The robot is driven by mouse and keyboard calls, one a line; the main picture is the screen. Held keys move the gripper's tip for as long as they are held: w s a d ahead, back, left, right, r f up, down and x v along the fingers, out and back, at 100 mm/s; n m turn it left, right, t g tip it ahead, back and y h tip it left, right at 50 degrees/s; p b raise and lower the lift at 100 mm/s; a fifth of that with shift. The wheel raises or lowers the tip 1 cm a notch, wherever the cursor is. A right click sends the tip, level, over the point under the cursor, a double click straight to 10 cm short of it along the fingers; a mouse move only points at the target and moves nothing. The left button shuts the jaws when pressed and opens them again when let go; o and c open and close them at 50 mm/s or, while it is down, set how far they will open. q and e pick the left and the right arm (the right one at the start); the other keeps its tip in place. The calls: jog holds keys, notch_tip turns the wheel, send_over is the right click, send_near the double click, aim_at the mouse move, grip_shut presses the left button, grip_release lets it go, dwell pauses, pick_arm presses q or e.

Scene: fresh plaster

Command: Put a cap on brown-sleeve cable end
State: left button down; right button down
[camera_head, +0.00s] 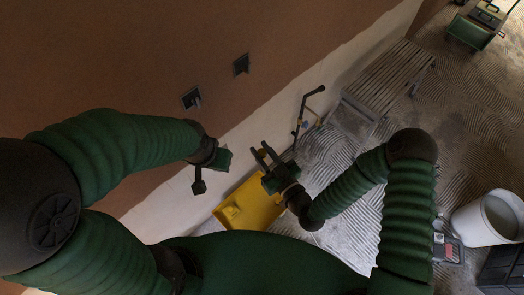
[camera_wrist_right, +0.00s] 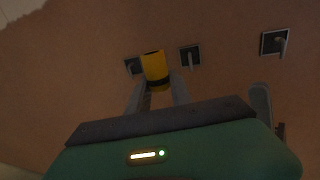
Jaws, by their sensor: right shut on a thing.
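My right gripper (camera_head: 264,153) is raised in front of the wall. In the right wrist view its two fingers (camera_wrist_right: 158,92) are shut on a yellow cap with a dark band (camera_wrist_right: 155,66). Beyond the cap are wall boxes with grey cable stubs: one at the left (camera_wrist_right: 132,66), partly behind the cap, one in the middle (camera_wrist_right: 190,56) and one at the right (camera_wrist_right: 274,42). Two boxes show in the head view, a lower one (camera_head: 191,98) and an upper one (camera_head: 241,65). I cannot make out a brown sleeve. My left gripper (camera_head: 208,173) is near the wall's lower part; its jaws are unclear.
A yellow tray (camera_head: 232,212) lies below my grippers. A slatted bench (camera_head: 390,75), a grey box (camera_head: 354,116) and a black-handled stand (camera_head: 301,105) are along the wall. A white bucket (camera_head: 475,222) and dark crate (camera_head: 503,265) are at the right. A green cart (camera_head: 472,34) is farther off.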

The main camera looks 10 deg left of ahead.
aim_at(262, 151)
notch_tip(262, 151, up, 18)
jog(key=p, duration=1.3)
jog(key=shift+r, duration=0.2)
dwell(0.4)
